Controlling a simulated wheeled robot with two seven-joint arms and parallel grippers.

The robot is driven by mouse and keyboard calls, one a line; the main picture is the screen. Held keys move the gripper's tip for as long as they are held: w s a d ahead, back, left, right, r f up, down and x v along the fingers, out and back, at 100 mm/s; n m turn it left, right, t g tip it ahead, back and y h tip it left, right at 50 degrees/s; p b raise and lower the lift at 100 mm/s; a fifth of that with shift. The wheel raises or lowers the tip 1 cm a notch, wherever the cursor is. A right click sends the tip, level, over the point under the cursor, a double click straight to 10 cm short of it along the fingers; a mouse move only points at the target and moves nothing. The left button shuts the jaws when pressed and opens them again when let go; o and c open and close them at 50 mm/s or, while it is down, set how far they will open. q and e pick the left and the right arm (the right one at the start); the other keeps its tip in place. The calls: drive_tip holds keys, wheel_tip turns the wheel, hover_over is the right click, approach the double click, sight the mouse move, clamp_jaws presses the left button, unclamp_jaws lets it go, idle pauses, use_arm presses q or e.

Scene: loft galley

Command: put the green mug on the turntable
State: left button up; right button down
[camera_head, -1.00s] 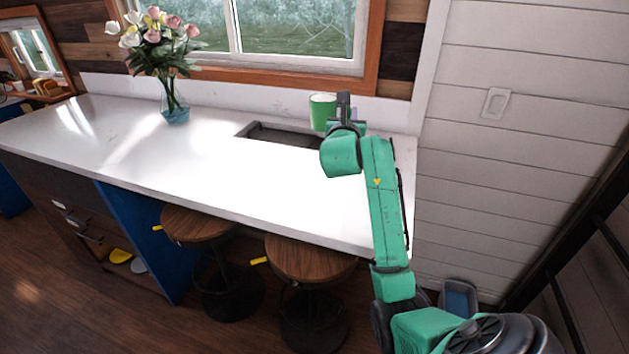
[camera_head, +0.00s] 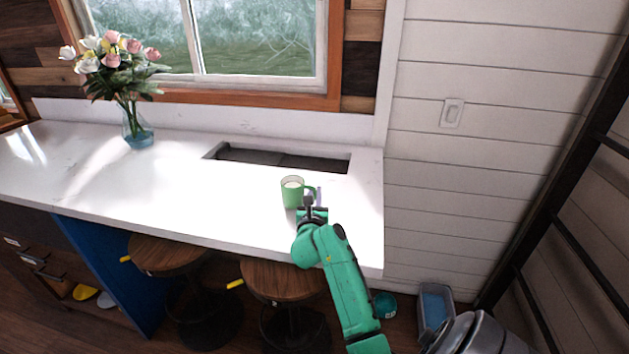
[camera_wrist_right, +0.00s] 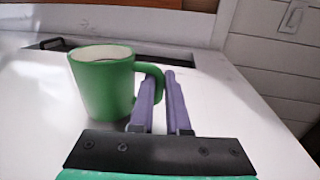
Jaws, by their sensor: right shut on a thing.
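The green mug (camera_head: 292,195) is upright over the front right part of the white counter, with its handle towards the right. My right gripper (camera_head: 313,194) is shut on its handle. In the right wrist view, the mug (camera_wrist_right: 103,88) stands left of the two purple fingers (camera_wrist_right: 161,76), and the handle reaches in between them. I cannot tell whether the mug's base touches the counter. I see no turntable in either view. My left gripper is not in view.
The white counter (camera_head: 180,185) has a sunken sink (camera_head: 270,158) behind the mug. A glass vase of flowers (camera_head: 138,130) stands at the left. Wooden stools (camera_head: 280,280) are under the front edge. A wall (camera_head: 440,170) bounds the right end.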

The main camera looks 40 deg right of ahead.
drive_tip(key=shift+f, duration=0.3)
drive_tip(key=c, duration=1.3)
unclamp_jaws()
drive_tip(key=shift+f, duration=0.2)
drive_tip(key=o, duration=0.4)
drive_tip(key=shift+r, duration=0.1)
drive_tip(key=shift+r, duration=0.1)
